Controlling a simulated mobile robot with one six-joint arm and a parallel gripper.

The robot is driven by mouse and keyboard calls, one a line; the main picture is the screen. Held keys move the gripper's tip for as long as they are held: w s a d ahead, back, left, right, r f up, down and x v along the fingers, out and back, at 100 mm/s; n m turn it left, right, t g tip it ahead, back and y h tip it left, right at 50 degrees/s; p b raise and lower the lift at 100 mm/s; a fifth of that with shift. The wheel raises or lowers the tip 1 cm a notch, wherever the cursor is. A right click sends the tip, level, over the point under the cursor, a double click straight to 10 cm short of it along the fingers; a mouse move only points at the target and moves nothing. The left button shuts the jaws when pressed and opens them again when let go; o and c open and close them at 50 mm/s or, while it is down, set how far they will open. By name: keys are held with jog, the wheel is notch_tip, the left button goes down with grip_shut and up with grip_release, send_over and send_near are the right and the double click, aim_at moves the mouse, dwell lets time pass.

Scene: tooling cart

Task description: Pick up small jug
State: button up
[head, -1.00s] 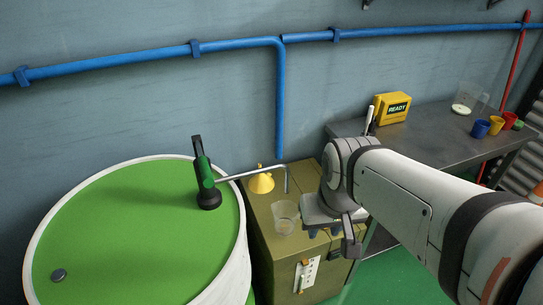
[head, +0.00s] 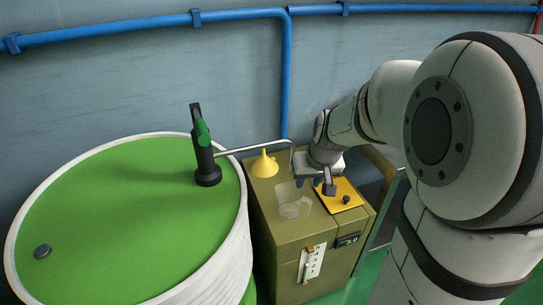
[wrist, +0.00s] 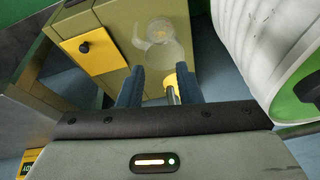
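The small jug (head: 289,205) is a clear, see-through vessel standing on top of the olive cart (head: 272,226). In the wrist view the jug (wrist: 160,42) shows beyond the fingers, near the top centre. My gripper (head: 309,182) is just right of the jug and above the cart top in the head view. In the wrist view my gripper (wrist: 158,86) has its two blue fingers spread apart, with no object held. I cannot tell the exact gap between fingers and jug.
A yellow funnel (head: 264,164) and a bent metal spout (head: 255,147) are behind the jug. The spout comes from a pump (head: 205,155) on the green-topped drum (head: 130,215) at left. A yellow panel with a black knob (head: 347,199) lies on the cart's right.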

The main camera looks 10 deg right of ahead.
jog(key=b, duration=0.4)
send_over(305, 199)
jog(key=shift+t, duration=0.4)
notch_tip(305, 199, down, 11)
jog(key=shift+r, duration=0.1)
jog(key=b+x, duration=0.1)
jog(key=x, duration=0.7)
jog(key=shift+s+d, duration=0.15)
jog(key=shift+s, duration=0.05)
grip_shut()
